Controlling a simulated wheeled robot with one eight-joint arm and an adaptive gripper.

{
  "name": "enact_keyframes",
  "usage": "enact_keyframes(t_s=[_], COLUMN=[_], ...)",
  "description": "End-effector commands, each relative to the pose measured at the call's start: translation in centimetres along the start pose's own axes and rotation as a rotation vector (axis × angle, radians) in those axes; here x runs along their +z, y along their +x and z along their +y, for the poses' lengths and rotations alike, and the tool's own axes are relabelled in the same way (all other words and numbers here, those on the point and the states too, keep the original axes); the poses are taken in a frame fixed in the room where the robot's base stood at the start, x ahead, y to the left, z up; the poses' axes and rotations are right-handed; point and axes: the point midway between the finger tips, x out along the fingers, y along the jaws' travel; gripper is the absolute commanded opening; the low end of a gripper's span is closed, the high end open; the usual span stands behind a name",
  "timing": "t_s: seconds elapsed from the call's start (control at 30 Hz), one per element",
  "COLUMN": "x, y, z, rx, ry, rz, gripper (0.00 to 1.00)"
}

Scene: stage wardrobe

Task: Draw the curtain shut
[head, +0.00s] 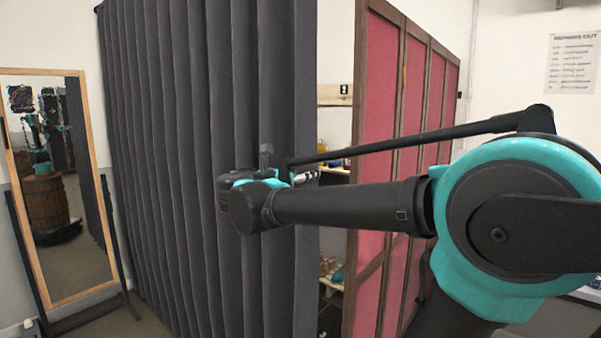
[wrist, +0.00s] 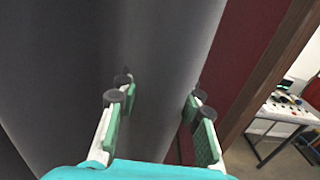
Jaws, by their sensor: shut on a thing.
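The dark grey curtain (head: 190,130) hangs in pleats from the left to the middle of the head view. Its right edge stops short of the red panelled screen (head: 388,110), and a narrow open gap shows between them. My gripper (wrist: 157,100) is at the curtain's right edge and shut on it; in the wrist view the curtain cloth (wrist: 75,50) runs between its green-padded fingers. In the head view my wrist and arm hide the fingertips and part of the curtain edge.
Shelves with small items (head: 333,268) show through the gap. A wood-framed mirror (head: 62,190) leans at the left. In the wrist view a table with small objects (wrist: 285,110) stands at the right, beyond the screen's brown post (wrist: 262,75).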

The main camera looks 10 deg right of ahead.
Motion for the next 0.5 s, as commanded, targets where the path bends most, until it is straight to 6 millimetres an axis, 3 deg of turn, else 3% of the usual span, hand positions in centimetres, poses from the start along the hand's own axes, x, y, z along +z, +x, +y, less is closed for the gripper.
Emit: enact_keyframes(t_s=[0.3,0.5], x=[0.1,0.1], y=[0.0,0.0], z=[-4.6,-6.3], rx=[-0.002,-0.002], ry=[0.0,-0.001], rz=[-0.003,-0.004], gripper=[0.0,0.0])
